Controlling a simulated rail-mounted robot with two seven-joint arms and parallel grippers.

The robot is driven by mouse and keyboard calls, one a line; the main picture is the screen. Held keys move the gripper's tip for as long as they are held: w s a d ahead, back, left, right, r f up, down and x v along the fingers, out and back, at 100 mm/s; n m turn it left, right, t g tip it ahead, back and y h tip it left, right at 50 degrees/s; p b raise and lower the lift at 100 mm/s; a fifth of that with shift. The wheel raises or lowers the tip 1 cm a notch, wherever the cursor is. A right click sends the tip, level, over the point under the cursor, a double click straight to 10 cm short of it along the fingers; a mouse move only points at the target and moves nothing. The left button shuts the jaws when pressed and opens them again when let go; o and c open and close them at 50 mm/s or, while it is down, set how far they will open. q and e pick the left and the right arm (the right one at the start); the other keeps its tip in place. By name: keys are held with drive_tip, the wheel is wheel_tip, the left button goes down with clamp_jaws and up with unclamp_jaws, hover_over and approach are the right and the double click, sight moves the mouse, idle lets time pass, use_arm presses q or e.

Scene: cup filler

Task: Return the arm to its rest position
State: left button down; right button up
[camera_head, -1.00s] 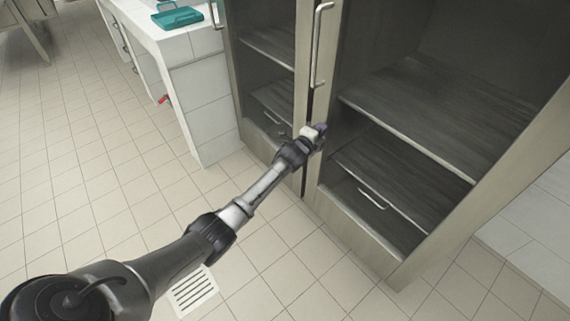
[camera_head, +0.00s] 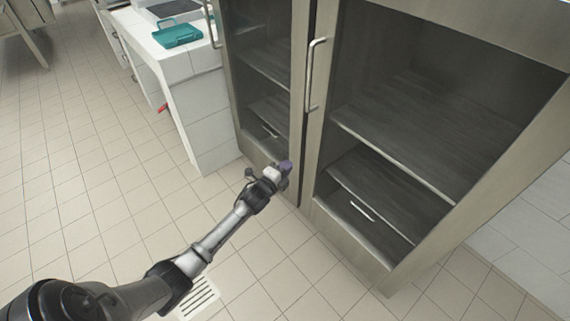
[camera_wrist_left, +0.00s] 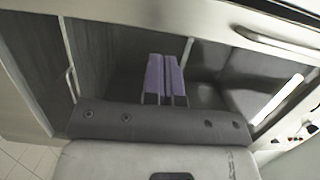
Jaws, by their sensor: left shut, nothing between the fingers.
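My left arm reaches in from the lower left in the head view. Its gripper (camera_head: 285,167) is in front of the lower part of the cabinet (camera_head: 305,180), near the post between its two glass doors. It appears apart from the cabinet. In the left wrist view the two purple fingers (camera_wrist_left: 165,76) are side by side and shut, with nothing between them. My right gripper is not in view.
The cabinet's right door has a long vertical handle (camera_head: 315,75), and dark shelves (camera_head: 400,130) show inside. A white tiled counter (camera_head: 190,65) with a teal case (camera_head: 178,35) stands at upper left. The tiled floor (camera_head: 80,190) on the left is clear. A floor drain (camera_head: 200,297) lies near my arm.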

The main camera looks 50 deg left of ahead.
use_arm(q)
drive_tip(key=shift+s, duration=0.4)
drive_tip(key=shift+w, duration=0.1)
